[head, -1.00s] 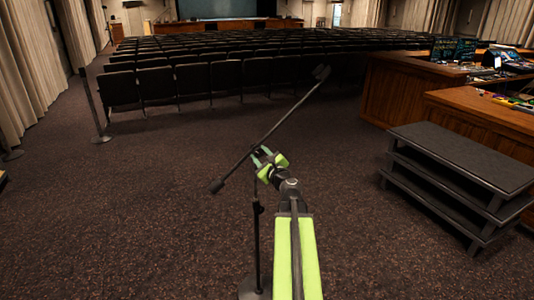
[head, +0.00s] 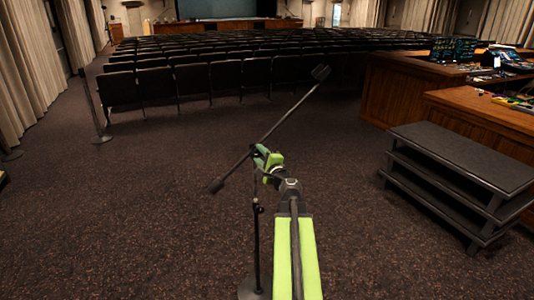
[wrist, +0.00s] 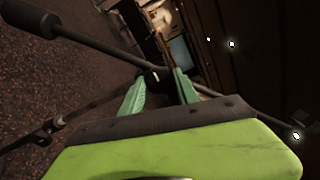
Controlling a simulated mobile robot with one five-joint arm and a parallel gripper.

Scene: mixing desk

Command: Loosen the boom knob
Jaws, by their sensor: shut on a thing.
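A black microphone stand rises from a round base (head: 252,291) along a thin upright pole (head: 257,240). Its boom (head: 290,113) slants from a counterweight (head: 215,186) at lower left up to the far end at upper right. My gripper (head: 259,156) is at the joint of boom and pole, with the fingers largely overlapping in the head view. In the wrist view, the two green fingers stand either side of a small dark boom knob (wrist: 153,77) and are shut on it. The boom passes just beyond the fingertips, and the counterweight (wrist: 28,17) is at upper left.
A dark stepped riser (head: 455,165) stands at the right, before the wooden mixing desk (head: 400,92). Rows of seats (head: 190,83) cross the back. A thin post (head: 92,110) stands at the left. The carpet around the stand is clear.

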